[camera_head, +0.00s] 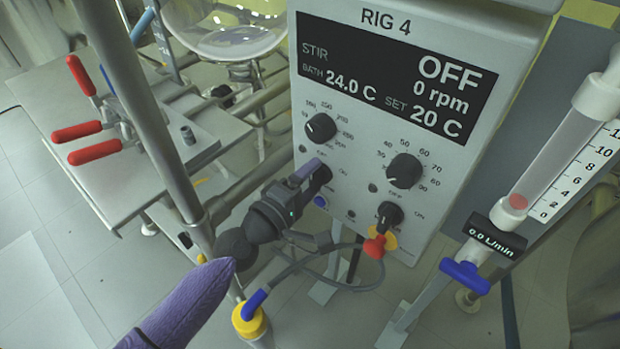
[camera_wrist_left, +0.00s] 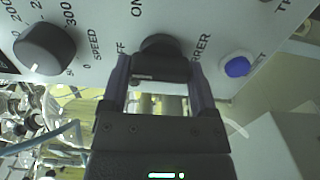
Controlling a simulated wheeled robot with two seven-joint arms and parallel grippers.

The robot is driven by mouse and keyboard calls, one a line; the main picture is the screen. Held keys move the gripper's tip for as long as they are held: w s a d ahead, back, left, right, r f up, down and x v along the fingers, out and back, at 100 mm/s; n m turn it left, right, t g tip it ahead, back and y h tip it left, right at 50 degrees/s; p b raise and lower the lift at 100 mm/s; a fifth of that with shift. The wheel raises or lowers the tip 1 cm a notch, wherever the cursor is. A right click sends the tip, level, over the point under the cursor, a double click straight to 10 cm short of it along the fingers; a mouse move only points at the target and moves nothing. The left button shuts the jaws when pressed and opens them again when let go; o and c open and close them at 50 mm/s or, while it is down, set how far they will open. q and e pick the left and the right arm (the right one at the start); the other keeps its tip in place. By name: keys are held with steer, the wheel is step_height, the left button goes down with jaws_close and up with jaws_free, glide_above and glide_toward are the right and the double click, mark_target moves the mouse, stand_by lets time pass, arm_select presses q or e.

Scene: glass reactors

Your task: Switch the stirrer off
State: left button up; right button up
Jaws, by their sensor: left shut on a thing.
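The RIG 4 control box (camera_head: 360,190) has a dark display (camera_head: 390,80) reading STIR OFF, 0 rpm. The stirrer knob (camera_head: 325,174) is on its lower left front, below the speed knob (camera_head: 320,127). My left gripper (camera_head: 309,176) reaches it from the lower left and is shut on it. In the left wrist view, the dark stirrer knob (camera_wrist_left: 160,46) sits between the two fingers of my left gripper (camera_wrist_left: 158,66), which partly hide it and its label. The speed knob (camera_wrist_left: 45,48) is at the left there. My right gripper is not in view.
A blue button (camera_head: 320,201) is just below the gripped knob; it also shows in the wrist view (camera_wrist_left: 237,67). Two more knobs (camera_head: 404,171) (camera_head: 390,214) are at the right. A grey hose (camera_head: 340,286) and metal post (camera_head: 150,110) are close to my arm.

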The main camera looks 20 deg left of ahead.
arm_select(q)
steer(key=o, duration=0.9)
steer(key=shift+o, duration=1.1)
steer(key=b+v, duration=0.1)
steer(key=v, duration=0.9)
steer(key=shift+b, duration=0.35)
